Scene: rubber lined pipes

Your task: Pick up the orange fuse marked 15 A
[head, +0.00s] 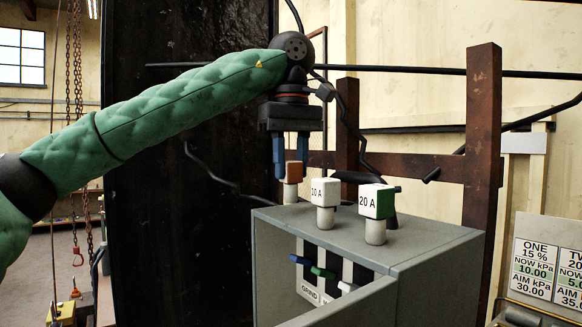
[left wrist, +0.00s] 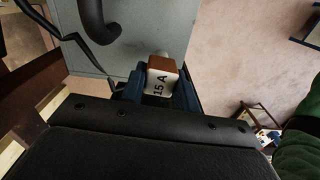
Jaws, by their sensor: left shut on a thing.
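The orange fuse (head: 294,172) stands at the left on top of a grey cabinet (head: 430,245), with its lower pale part toward the cabinet top. In the left wrist view the fuse (left wrist: 161,80) shows a white face marked 15 A and an orange-brown side. My left gripper (head: 291,170) comes down from above and is shut on this fuse, its blue fingers on either side. The left wrist view also shows the fingers (left wrist: 158,88) around it. I cannot tell whether the fuse's foot still touches the cabinet. My right gripper is not in view.
A white fuse marked 10 A (head: 325,200) and a green-sided fuse marked 20 A (head: 377,208) stand close to the right on the cabinet. The open cabinet front shows coloured levers (head: 323,272). A rusty post (head: 482,140) and dark pipes are behind.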

